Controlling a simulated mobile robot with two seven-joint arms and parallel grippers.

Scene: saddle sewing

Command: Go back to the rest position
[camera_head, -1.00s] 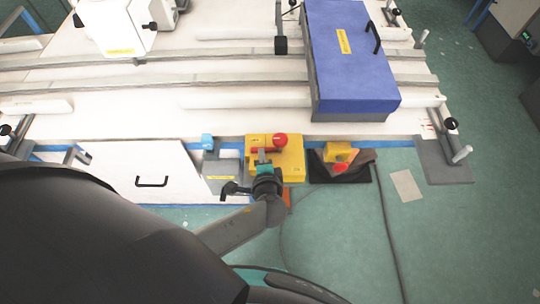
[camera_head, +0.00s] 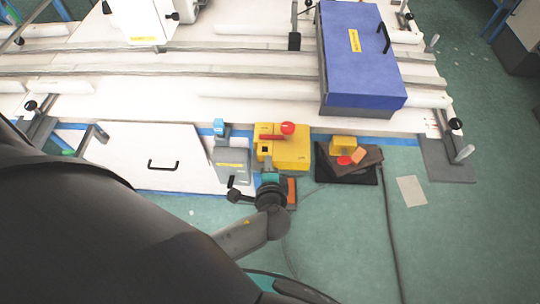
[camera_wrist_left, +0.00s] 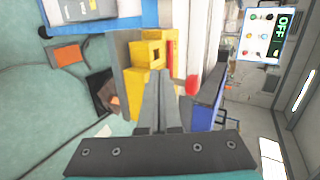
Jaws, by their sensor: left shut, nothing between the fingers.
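My left gripper (camera_head: 267,170) shows in the camera_head view at the lower left edge of the yellow box (camera_head: 293,155). Its arm comes in from the lower left. In the left wrist view the gripper's two grey fingers (camera_wrist_left: 162,88) lie together, shut and empty, pointing towards the yellow box (camera_wrist_left: 143,50). A red button (camera_head: 288,128) sits on top of the box, and it also shows right of the fingertips in the wrist view (camera_wrist_left: 193,85). I cannot tell how far the fingertips are from the box. My right gripper is not in view.
A grey unit (camera_head: 231,166) stands left of the yellow box. A white panel with a black handle (camera_head: 163,166) lies farther left. A blue cover (camera_head: 362,60) sits on the white table. A dark pedal (camera_head: 352,174) and a cable are on the green floor, which is mostly clear at right.

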